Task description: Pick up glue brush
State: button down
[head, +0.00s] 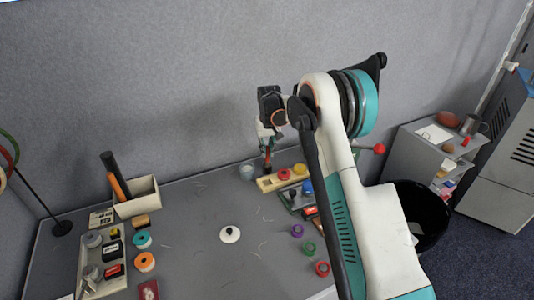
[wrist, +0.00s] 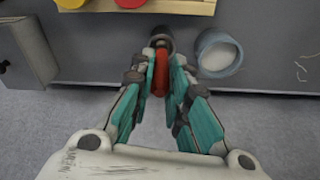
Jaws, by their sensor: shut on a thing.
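My gripper (wrist: 162,78) is shut on a red, rod-like thing, which I take to be the glue brush (wrist: 159,82). Its red part shows between the teal fingers in the wrist view. A dark grey round thing (wrist: 161,37) shows just beyond it; I cannot tell whether it is part of the brush or a separate thing. In the head view, my gripper (head: 266,150) points down at the back of the table, near the wall, and the brush is mostly hidden.
A grey-blue round pot (wrist: 219,53) stands beside my gripper; it also shows in the head view (head: 247,172). A wooden block (head: 268,184) with red and yellow round pieces is close by. Spools and a tray (head: 118,286) lie left. A white round thing (head: 230,234) lies mid-table.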

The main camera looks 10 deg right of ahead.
notch_tip(320, 180, up, 18)
jog(key=p, duration=0.3)
jog(key=shift+f+p, duration=0.2)
jog(key=shift+p, duration=0.2)
jog(key=shift+f, duration=0.15)
